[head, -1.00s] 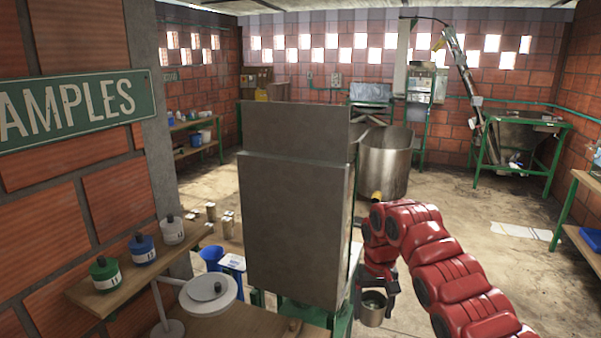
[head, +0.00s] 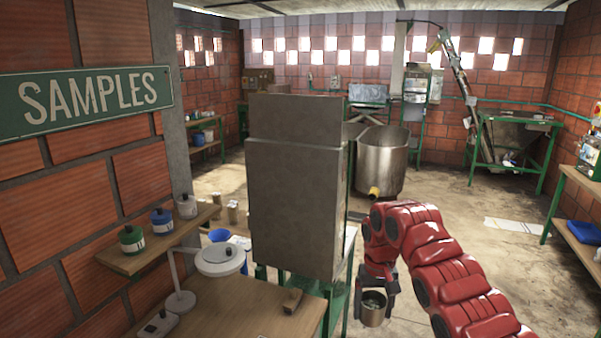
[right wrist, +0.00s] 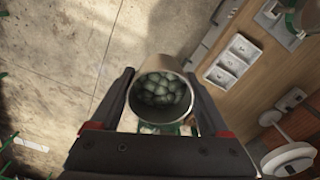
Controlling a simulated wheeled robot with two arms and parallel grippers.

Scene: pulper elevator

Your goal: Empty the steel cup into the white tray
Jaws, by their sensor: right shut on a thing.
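The steel cup (head: 373,313) is in my right gripper (head: 375,292), low in the head view, right of the tall grey metal cabinet. In the right wrist view the cup (right wrist: 160,92) sits between the two dark fingers, its mouth toward the camera. Several greenish-grey, bean-like lumps (right wrist: 160,90) lie inside it. A white tray (right wrist: 235,60) with several compartments lies on a wooden surface, upper right in the right wrist view, apart from the cup. My left gripper is not in view.
The grey metal cabinet (head: 295,200) stands in the middle of the head view. A shelf with jars (head: 161,222) hangs on the brick wall. Concrete floor (head: 455,205) is open on the right.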

